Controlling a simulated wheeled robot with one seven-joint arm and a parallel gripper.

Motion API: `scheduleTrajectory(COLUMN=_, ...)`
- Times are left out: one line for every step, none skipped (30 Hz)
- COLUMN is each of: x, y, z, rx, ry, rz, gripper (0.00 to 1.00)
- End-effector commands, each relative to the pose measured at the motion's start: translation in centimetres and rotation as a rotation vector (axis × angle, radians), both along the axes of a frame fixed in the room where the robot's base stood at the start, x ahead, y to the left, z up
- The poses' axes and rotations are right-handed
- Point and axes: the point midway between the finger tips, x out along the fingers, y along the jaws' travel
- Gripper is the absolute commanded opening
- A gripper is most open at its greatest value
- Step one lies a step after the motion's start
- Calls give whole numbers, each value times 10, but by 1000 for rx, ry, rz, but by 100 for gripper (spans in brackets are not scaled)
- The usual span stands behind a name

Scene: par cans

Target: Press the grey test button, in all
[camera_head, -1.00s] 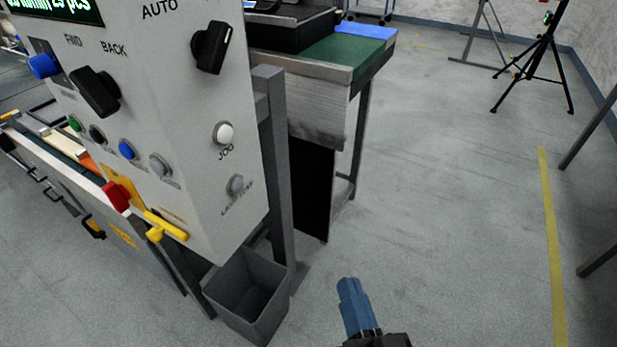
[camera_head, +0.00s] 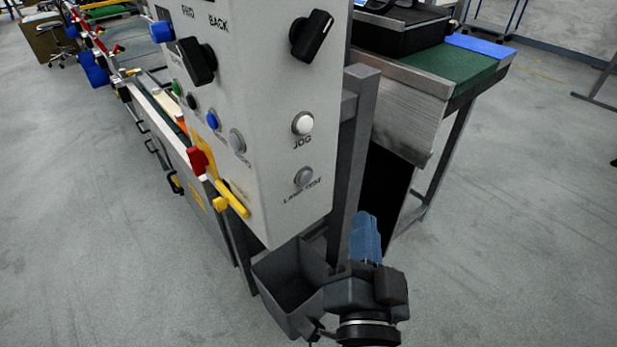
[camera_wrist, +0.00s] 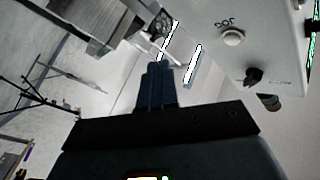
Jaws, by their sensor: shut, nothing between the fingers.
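The grey test button (camera_head: 304,176) is a round button low on the right of the light control panel (camera_head: 264,185), just above a label ending in "TEST". It sits below the white JOG button (camera_head: 303,123). My gripper (camera_head: 364,220), with blue fingers, is shut and empty. In the head view it is to the right of and below the test button, apart from the panel. In the wrist view my shut fingers (camera_wrist: 158,70) point up, left of the JOG button (camera_wrist: 232,38). A dark round knob below JOG there may be the test button; I cannot tell for sure.
A grey bin (camera_head: 290,283) is under the panel, close to my gripper. A grey post (camera_head: 350,165) stands right behind the panel. A yellow lever (camera_head: 232,199) and a red knob (camera_head: 198,160) are at the panel's left.

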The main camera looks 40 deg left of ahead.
Motion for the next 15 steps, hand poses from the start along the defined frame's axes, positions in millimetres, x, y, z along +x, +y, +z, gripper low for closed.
scheduleTrajectory(x=0, y=4, z=-1, rx=2, ry=-1, rz=1, gripper=0)
scheduleTrajectory(x=0, y=6, z=-1, rx=2, ry=-2, rz=2, gripper=0)
scheduleTrajectory(x=1, y=10, z=-1, rx=2, ry=-1, rz=3, gripper=0)
scheduleTrajectory(x=1, y=14, z=-2, rx=1, ry=-2, rz=2, gripper=0)
scheduleTrajectory(x=1, y=17, z=-2, rx=1, ry=-2, rz=2, gripper=0)
scheduleTrajectory(x=1, y=23, z=-1, rx=3, ry=-1, rz=3, gripper=0)
scheduleTrajectory(x=2, y=27, z=-2, rx=2, ry=-1, rz=3, gripper=0)
scheduleTrajectory(x=2, y=31, z=-2, rx=1, ry=-2, rz=2, gripper=0)
scheduleTrajectory(x=2, y=36, z=-1, rx=2, ry=-1, rz=3, gripper=0)
scheduleTrajectory(x=3, y=40, z=-1, rx=2, ry=-2, rz=2, gripper=0)
scheduleTrajectory(x=3, y=44, z=-1, rx=1, ry=-2, rz=2, gripper=0)
scheduleTrajectory(x=4, y=50, z=-1, rx=1, ry=-2, rz=2, gripper=0)
scheduleTrajectory(x=4, y=53, z=-1, rx=1, ry=-2, rz=2, gripper=0)
scheduleTrajectory(x=4, y=57, z=-1, rx=1, ry=0, rz=2, gripper=0)
scheduleTrajectory(x=5, y=61, z=-2, rx=2, ry=0, rz=0, gripper=0)
